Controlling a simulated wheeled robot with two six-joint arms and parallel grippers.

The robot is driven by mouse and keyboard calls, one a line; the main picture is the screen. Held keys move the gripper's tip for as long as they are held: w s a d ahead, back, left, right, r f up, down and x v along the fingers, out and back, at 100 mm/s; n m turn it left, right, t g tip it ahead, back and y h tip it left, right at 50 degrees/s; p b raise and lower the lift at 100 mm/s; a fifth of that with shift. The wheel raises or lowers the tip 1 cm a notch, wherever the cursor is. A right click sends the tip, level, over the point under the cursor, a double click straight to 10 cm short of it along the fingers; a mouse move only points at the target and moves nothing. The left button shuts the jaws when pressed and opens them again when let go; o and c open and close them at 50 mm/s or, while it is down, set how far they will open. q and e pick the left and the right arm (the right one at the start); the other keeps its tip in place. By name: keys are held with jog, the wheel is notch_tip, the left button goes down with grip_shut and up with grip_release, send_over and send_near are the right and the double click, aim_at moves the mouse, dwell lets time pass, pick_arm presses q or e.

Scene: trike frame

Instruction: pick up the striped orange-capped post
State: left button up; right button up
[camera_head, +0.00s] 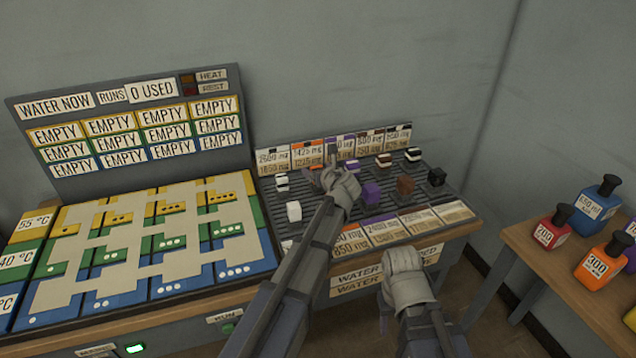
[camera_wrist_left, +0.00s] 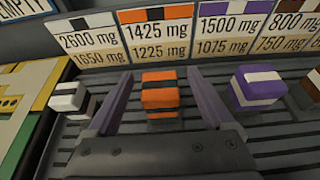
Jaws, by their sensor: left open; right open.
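The striped orange-capped post (camera_wrist_left: 160,95) is an orange block with a black band, upright on the dark ribbed rack in the left wrist view. My left gripper (camera_head: 332,174) is open above the rack. In the left wrist view its two fingers stand on either side of the post, with gaps to both sides. In the head view my left gripper and arm hide most or all of the post. My right gripper (camera_head: 403,262) is open and empty in front of the rack, at its front edge.
A white-and-black striped post (camera_wrist_left: 68,97) stands left of the orange one, a purple-and-white striped post (camera_wrist_left: 256,88) right. Plain white (camera_head: 294,211), purple (camera_head: 371,194) and brown (camera_head: 405,185) posts stand nearer the front. Label cards line the rack's back. Bottles stand on the right table.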

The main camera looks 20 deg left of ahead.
pick_arm(q)
grip_shut()
dwell(0.7)
